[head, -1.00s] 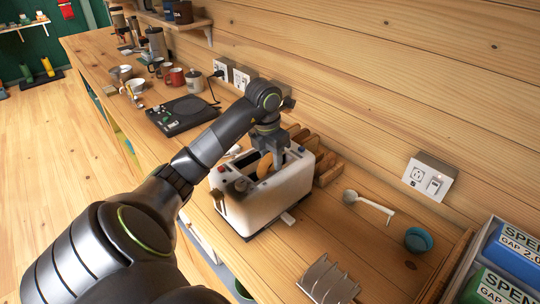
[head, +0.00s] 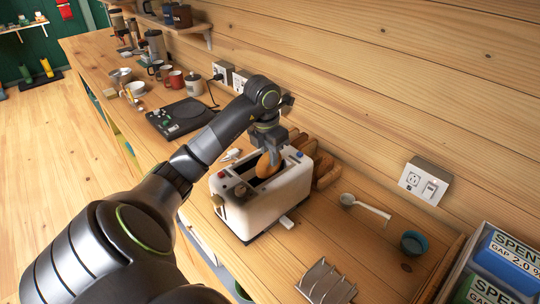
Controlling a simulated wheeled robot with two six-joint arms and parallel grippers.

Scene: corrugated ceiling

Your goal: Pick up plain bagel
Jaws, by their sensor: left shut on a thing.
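The plain bagel (head: 265,168) is a brown, rounded piece at the top of the white toaster (head: 270,205), over its dark slot. My left gripper (head: 270,152) points down from above and is shut on the bagel. The bagel's lower edge is at the slot opening, and I cannot tell how much of it is inside. My right gripper is not in view.
Brown bread-like pieces (head: 325,172) stand behind the toaster by the wall. A white spoon (head: 365,206), a teal cup (head: 413,243) and a metal rack (head: 326,283) lie to the right. A black flat device (head: 182,117) and mugs (head: 175,79) are farther left.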

